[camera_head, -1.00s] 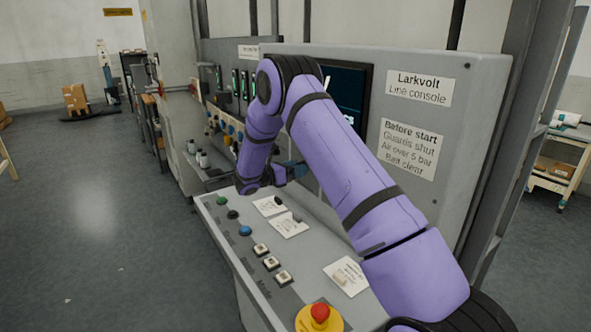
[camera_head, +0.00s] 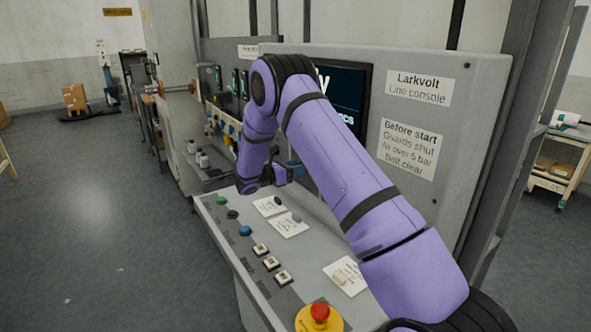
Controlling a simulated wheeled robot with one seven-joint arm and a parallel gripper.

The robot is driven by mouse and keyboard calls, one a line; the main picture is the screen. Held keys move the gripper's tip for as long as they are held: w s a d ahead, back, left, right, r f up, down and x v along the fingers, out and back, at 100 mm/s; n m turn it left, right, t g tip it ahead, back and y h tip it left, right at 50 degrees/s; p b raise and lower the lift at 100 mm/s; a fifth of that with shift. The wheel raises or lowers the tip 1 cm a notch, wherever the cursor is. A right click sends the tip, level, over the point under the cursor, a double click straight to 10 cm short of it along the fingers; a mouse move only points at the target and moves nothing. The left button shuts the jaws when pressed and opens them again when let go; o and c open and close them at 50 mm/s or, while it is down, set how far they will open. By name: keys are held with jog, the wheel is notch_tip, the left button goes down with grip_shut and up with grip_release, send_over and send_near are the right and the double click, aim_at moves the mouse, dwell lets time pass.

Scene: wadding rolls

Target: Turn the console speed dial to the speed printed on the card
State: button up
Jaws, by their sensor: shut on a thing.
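My purple arm reaches over the grey Larkvolt console and bends down at its far end. My gripper (camera_head: 283,174) is small and dark in view, close to the console's upright face. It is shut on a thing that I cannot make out. A small blue part (camera_head: 295,168) shows just right of it. I cannot pick out the speed dial or its pointer; my arm covers much of that area. White cards lie on the sloped desk: one far card (camera_head: 267,209), one beside it (camera_head: 287,229) and a near one (camera_head: 337,284). Their print is too small to read.
The desk's left edge carries green, black and blue buttons (camera_head: 245,230) and several square switches (camera_head: 260,249). A red emergency stop (camera_head: 320,312) stands at the near end. A dark screen (camera_head: 350,95) is partly behind my arm.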

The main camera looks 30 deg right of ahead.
jog(key=m, duration=0.9)
jog(key=shift+s+m+y, duration=0.15)
jog(key=shift+m+y, duration=0.15)
jog(key=shift+m, duration=0.4)
jog(key=o, duration=0.9)
jog(key=a, duration=1)
jog(key=shift+a+r, duration=0.25)
jog(key=shift+a, duration=0.15)
